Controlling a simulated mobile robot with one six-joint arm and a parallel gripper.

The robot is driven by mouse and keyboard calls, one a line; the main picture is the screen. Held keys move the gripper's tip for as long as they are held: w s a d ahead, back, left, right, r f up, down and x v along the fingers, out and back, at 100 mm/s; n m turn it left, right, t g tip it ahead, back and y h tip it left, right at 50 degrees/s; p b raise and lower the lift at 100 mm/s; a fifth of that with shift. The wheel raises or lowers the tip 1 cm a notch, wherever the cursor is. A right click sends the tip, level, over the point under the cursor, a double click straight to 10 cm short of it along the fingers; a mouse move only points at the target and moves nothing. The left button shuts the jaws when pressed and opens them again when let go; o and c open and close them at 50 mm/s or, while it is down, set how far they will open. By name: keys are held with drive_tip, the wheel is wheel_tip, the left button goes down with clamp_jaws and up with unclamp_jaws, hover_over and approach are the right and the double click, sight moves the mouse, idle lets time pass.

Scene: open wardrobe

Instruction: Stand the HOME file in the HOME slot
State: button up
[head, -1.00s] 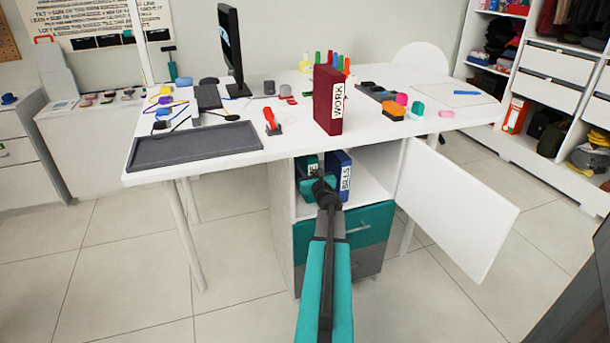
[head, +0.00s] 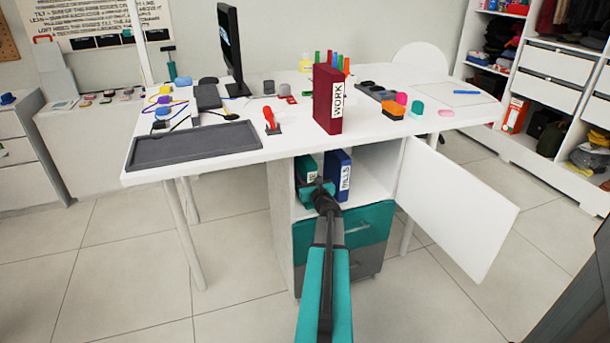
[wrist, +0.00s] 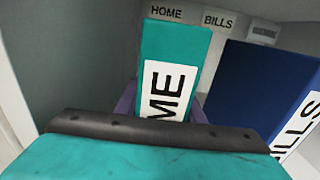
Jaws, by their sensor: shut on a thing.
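The teal HOME file (wrist: 173,60) stands upright, with its white label facing me, in the left part of the open desk cabinet. In the wrist view it is in front of the HOME slot label (wrist: 166,12) on the back wall. Its lower part is hidden by my gripper. In the head view the file (head: 306,166) shows just above my gripper (head: 318,190). My gripper (wrist: 160,108) is shut on the file, with a purple finger on each side. Whether the file's base touches the shelf is hidden.
The blue BILLS file (wrist: 255,90) stands just right of the HOME file, near the BILLS label (wrist: 218,20). The cabinet wall (wrist: 65,60) is close on the left. The cabinet door (head: 455,205) hangs open to the right. A red WORK file (head: 327,98) stands on the desk (head: 285,140) above.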

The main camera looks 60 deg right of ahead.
drive_tip(key=shift+f, duration=0.1)
drive_tip(key=o, duration=1.3)
drive_tip(key=shift+r, duration=0.25)
drive_tip(key=shift+b+v, duration=0.3)
drive_tip(key=shift+v, duration=5.75)
drive_tip(key=shift+f, duration=0.1)
